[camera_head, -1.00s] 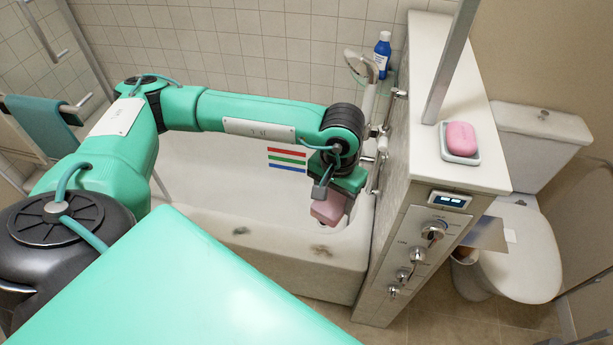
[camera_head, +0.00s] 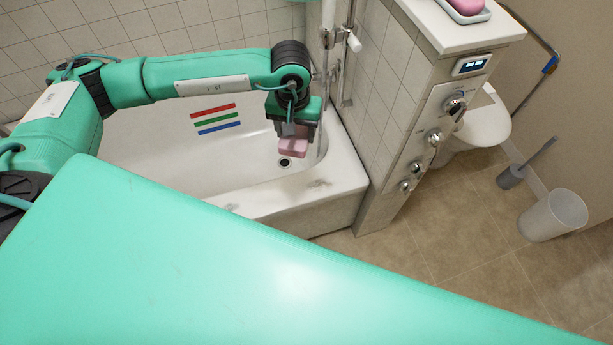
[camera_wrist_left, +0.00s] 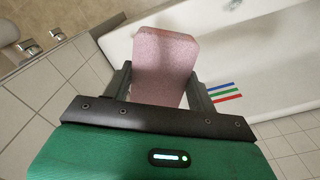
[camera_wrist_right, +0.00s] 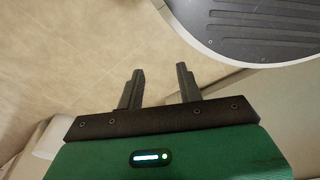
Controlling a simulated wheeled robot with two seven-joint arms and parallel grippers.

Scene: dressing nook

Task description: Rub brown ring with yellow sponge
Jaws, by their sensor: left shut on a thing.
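My left gripper (camera_head: 291,132) is shut on a pink sponge-like block (camera_head: 292,147), over the inside of the white bathtub (camera_head: 340,165) near its right end. In the left wrist view the block (camera_wrist_left: 165,60) sits between both fingers and looks grainy; no yellow sponge shows. I cannot tell whether the block touches the tub. Dark smudges (camera_head: 320,183) mark the tub's front rim, with a fainter one (camera_head: 232,207) farther left. No clear brown ring shows. My right gripper (camera_wrist_right: 157,85) is open and empty in the right wrist view.
A tiled partition with knobs (camera_head: 433,138) stands right of the tub, with a pink soap (camera_head: 468,6) on top. A dark drain (camera_head: 285,162) and coloured stripes (camera_head: 217,119) show in the tub. A toilet (camera_head: 482,125) and a bin (camera_head: 553,214) stand right.

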